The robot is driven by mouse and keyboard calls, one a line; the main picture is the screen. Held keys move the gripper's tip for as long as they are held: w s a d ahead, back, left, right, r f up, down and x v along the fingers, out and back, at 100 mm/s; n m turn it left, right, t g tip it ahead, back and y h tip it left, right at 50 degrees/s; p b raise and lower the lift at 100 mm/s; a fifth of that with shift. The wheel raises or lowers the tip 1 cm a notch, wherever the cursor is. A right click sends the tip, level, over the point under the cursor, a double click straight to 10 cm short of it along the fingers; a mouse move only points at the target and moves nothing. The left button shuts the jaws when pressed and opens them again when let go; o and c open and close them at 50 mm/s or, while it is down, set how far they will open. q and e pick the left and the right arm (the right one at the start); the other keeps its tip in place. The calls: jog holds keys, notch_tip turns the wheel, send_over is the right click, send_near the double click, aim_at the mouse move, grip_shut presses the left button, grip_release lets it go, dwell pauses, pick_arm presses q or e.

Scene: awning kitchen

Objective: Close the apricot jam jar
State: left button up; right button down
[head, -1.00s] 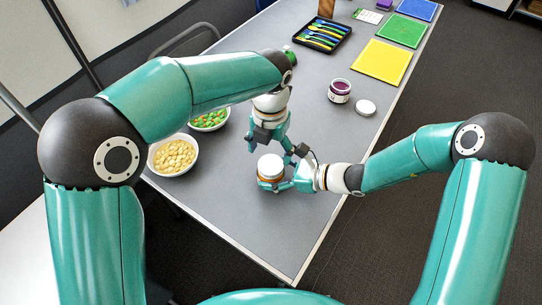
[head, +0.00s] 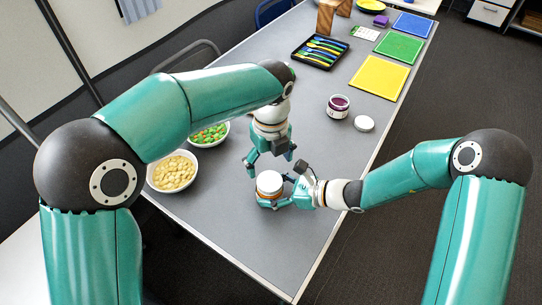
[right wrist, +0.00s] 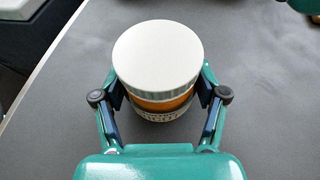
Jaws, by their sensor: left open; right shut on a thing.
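The apricot jam jar (head: 266,202) has an orange body, seen clearly in the right wrist view (right wrist: 164,105). It stands upright low over or on the table. A white lid (head: 269,183) lies level on top of it, also in the right wrist view (right wrist: 158,54); I cannot tell whether it is screwed tight. My right gripper (head: 276,199) is shut on the jar's body, one finger on each side below the lid. My left gripper (head: 268,168) is open and points down just above the lid, apart from it as far as I can see.
A purple jam jar (head: 338,107) stands open beyond, with a white lid (head: 364,124) beside it. Bowls of pale pieces (head: 172,172) and green-orange pieces (head: 208,136) stand left. A cutlery tray (head: 319,52) and a yellow mat (head: 379,77) lie farther back. The table's right edge is close.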

aim_at(270, 181)
pick_arm(q)
jog(key=n, duration=0.6)
jog(key=shift+r+n, duration=0.25)
jog(key=shift+n, duration=0.15)
jog(key=n, duration=0.4)
jog(key=shift+r, duration=0.1)
jog(key=n, duration=0.4)
jog(key=shift+s+r+n, duration=0.1)
jog(key=shift+r+n, duration=0.05)
jog(key=shift+n, duration=0.15)
jog(key=n, duration=0.4)
jog(key=shift+r, duration=0.1)
jog(key=n, duration=0.4)
jog(key=shift+r+n, duration=0.15)
jog(key=shift+n, duration=0.15)
jog(key=n, duration=0.4)
jog(key=shift+r, duration=0.15)
jog(key=n, duration=0.4)
jog(key=shift+s+r+n, duration=0.1)
jog(key=shift+n, duration=0.2)
jog(key=shift+f, duration=4.05)
